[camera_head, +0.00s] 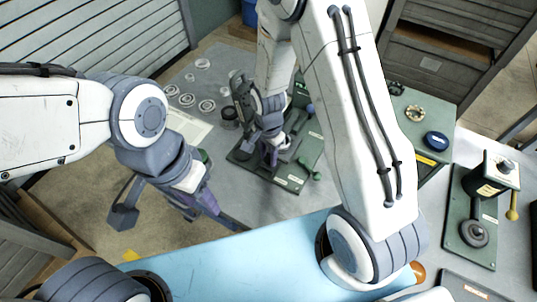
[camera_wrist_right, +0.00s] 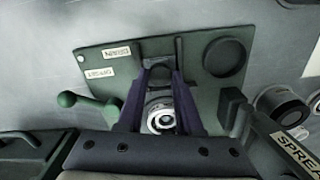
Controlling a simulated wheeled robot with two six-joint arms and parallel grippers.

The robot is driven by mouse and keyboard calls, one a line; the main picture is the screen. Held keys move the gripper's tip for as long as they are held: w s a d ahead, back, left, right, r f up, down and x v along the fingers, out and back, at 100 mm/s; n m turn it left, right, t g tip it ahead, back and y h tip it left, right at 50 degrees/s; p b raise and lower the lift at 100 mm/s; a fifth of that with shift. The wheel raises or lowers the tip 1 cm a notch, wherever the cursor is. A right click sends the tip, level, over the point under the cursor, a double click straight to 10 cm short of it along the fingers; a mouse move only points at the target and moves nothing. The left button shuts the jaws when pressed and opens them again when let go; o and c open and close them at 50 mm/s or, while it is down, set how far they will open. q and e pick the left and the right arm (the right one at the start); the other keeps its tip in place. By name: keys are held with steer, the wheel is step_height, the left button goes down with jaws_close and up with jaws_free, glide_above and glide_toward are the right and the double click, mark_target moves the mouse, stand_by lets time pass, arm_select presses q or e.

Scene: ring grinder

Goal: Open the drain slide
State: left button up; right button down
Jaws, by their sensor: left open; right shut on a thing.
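The device on the dark green base plate (camera_head: 300,172) stands on the grey table; its plate also shows in the right wrist view (camera_wrist_right: 105,85). My right gripper (camera_head: 272,152) reaches down over it. In the right wrist view its purple fingers (camera_wrist_right: 159,76) are shut on a small dark part (camera_wrist_right: 158,70), which looks like a slide tab, though the fingers cover much of it. A silver round part (camera_wrist_right: 160,118) lies between the fingers, nearer the wrist. My left gripper (camera_head: 180,216) is open and empty, apart from the device.
A green ball-ended lever (camera_wrist_right: 90,106) and a labelled SPREAD bar (camera_wrist_right: 290,150) flank the right gripper. Several rings (camera_head: 187,100) lie at the table's far left. A second green device (camera_head: 475,215) stands at right. A light blue surface (camera_head: 235,262) lies in front.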

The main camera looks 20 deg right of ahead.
steer(key=shift+s+a, duration=1.05)
steer(key=c, duration=0.6)
jaws_free()
steer(key=shift+o, duration=0.2)
steer(key=shift+r, duration=0.1)
step_height(320, 180, up, 10)
steer(key=b, duration=0.1)
steer(key=shift+r, duration=0.15)
